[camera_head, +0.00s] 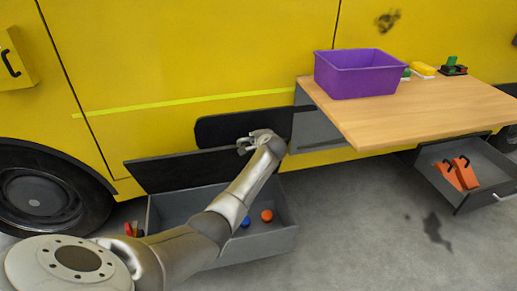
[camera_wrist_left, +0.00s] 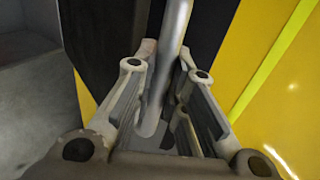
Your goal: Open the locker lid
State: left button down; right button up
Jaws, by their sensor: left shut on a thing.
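The grey locker (camera_head: 265,243) stands on the floor against the yellow vehicle, with its top uncovered. Its dark lid (camera_head: 165,172) is raised and tilted along the back side. My left gripper (camera_head: 245,145) is at the upper right part of the lid, and my arm crosses in front of the locker. In the left wrist view my left gripper (camera_wrist_left: 160,110) is shut on a grey bar-shaped handle (camera_wrist_left: 172,55), which lies between its fingers. Dark panels show behind the bar. My right gripper is not in view.
A blue ball (camera_head: 245,221) and an orange ball (camera_head: 267,215) lie in the locker. Another dark rounded panel (camera_head: 220,129) is behind my gripper. A wooden table (camera_head: 420,112) with a purple bin (camera_head: 350,84) juts out at right, above an open drawer (camera_head: 432,178).

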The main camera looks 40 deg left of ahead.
pick_arm(q)
jog(key=shift+w+a+r, duration=0.25)
jog(key=shift+w+a, duration=0.05)
jog(key=shift+w, duration=0.05)
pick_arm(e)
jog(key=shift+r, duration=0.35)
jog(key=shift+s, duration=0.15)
pick_arm(q)
jog(key=c, duration=1.5)
grip_release()
jog(key=shift+o, duration=0.2)
jog(key=shift+f, duration=0.1)
jog(key=shift+v, duration=0.85)
jog(key=v, duration=1)
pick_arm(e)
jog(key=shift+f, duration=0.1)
pick_arm(q)
jog(key=shift+s+d, duration=0.1)
